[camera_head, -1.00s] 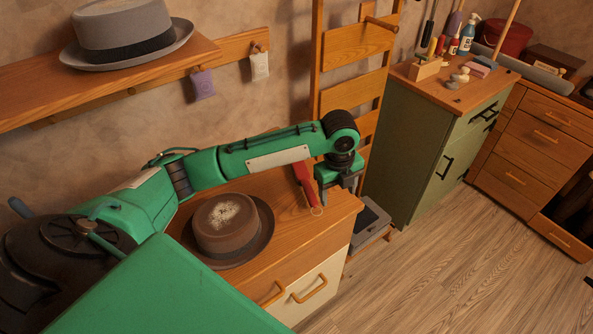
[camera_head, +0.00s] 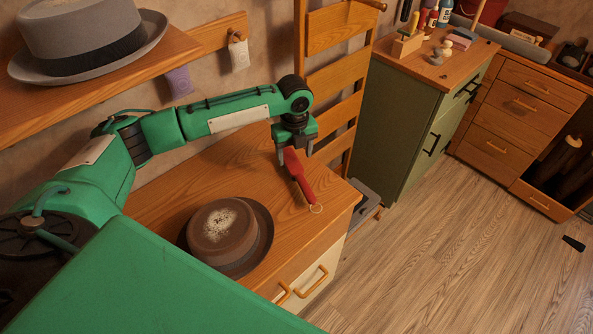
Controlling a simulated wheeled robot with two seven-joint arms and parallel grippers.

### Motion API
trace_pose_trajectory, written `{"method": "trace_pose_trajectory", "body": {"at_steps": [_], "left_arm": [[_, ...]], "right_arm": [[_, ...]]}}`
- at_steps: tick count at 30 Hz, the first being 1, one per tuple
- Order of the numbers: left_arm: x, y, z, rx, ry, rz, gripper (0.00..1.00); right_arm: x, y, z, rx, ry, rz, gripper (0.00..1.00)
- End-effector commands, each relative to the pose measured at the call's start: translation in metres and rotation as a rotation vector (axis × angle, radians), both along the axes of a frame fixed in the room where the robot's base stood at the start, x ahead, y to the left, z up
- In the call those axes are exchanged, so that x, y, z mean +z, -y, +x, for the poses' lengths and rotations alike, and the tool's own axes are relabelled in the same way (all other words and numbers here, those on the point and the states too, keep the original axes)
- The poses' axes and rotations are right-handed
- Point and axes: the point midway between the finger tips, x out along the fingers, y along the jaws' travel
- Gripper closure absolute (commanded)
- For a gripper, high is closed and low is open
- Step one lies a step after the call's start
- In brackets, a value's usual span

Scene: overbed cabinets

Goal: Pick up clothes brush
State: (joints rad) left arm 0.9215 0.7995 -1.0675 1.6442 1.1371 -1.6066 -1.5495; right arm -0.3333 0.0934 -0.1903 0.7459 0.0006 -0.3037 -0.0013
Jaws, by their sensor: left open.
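The clothes brush (camera_head: 301,182) is red, with a small ring at its near end. It lies on the wooden top of the low cabinet (camera_head: 180,190), right of a brown hat (camera_head: 222,228) with a pale dusty patch on its crown. My left gripper (camera_head: 296,153) points down over the far end of the brush, with its fingers apart. The gripper partly hides that end, and I cannot tell whether the fingers touch it. My right gripper does not show.
A grey hat (camera_head: 85,38) sits on the wall shelf (camera_head: 60,110) at upper left. A wooden ladder-like rack (camera_head: 335,80) stands behind the cabinet. A green cabinet (camera_head: 400,130) with bottles and small items is to the right. The wooden floor (camera_head: 450,260) at right is mostly open.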

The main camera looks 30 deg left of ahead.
Motion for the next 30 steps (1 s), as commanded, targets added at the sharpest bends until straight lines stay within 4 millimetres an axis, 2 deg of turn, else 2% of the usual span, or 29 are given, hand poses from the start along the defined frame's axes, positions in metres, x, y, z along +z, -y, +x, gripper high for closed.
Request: {"method": "trace_pose_trajectory", "body": {"at_steps": [5, 8, 14, 23, 30], "left_arm": [[-0.012, 0.001, 0.0, 0.0, -0.001, 0.0, 0.36], [-0.026, 0.002, 0.0, 0.001, -0.003, 0.0, 0.36], [-0.053, 0.003, 0.0, 0.0, -0.001, -0.001, 0.36], [-0.058, 0.003, 0.0, 0.0, 0.001, 0.001, 0.36], [-0.058, 0.003, 0.0, 0.0, 0.001, 0.001, 0.83]], "right_arm": [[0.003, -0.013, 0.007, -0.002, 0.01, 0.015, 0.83], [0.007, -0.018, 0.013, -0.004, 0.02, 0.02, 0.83], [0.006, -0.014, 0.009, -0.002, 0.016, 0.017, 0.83], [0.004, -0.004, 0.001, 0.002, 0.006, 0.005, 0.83], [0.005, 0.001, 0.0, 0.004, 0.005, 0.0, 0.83]]}}
